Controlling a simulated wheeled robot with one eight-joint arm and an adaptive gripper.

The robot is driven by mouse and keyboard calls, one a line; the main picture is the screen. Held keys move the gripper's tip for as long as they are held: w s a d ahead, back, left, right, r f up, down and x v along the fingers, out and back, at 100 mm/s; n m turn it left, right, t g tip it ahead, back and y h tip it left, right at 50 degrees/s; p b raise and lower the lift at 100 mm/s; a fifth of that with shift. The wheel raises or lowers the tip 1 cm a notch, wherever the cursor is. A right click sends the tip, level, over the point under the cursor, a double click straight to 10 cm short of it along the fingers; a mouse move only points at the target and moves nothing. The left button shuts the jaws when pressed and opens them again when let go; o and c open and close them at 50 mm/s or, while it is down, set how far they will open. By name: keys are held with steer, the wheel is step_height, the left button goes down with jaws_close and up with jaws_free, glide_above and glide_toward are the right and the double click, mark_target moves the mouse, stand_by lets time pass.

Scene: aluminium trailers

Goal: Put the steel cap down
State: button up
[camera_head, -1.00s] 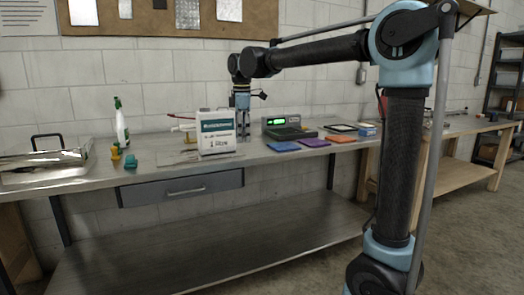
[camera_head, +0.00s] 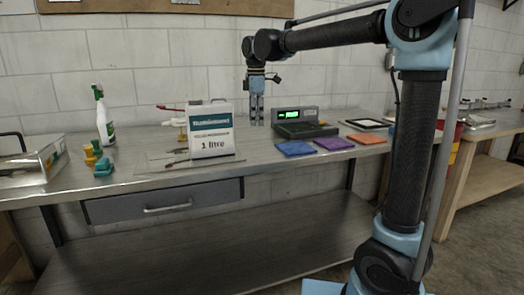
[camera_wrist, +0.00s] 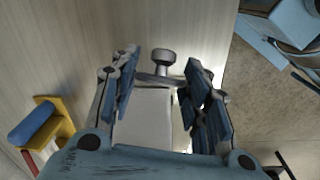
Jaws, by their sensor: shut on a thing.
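The steel cap (camera_wrist: 163,57) is a small round silvery piece at the fingertips in the wrist view. My gripper (camera_wrist: 161,75) is shut on it, with a finger on either side. In the head view my gripper (camera_head: 257,116) points down over the bench, just right of the white 1 litre container (camera_head: 211,133) and left of the green-lit device. The cap is too small to make out there, and I cannot tell whether it touches the bench (camera_head: 262,150).
A dark device with a green display (camera_head: 304,128) stands right of my gripper. Blue (camera_head: 295,148), purple (camera_head: 333,144) and orange (camera_head: 367,138) flat pieces lie in front of it. A spray bottle (camera_head: 104,120) and small yellow and teal items (camera_head: 97,157) stand at the left.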

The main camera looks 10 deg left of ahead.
mark_target(258, 151)
steer(key=shift+w+d, duration=0.15)
steer(key=shift+w, duration=0.15)
steer(key=shift+s+f, duration=0.1)
steer(key=shift+f, duration=5.15)
steer(key=o, duration=0.9)
steer(key=r, duration=1.2)
steer(key=shift+s+d, duration=0.15)
steer(key=shift+s, duration=0.1)
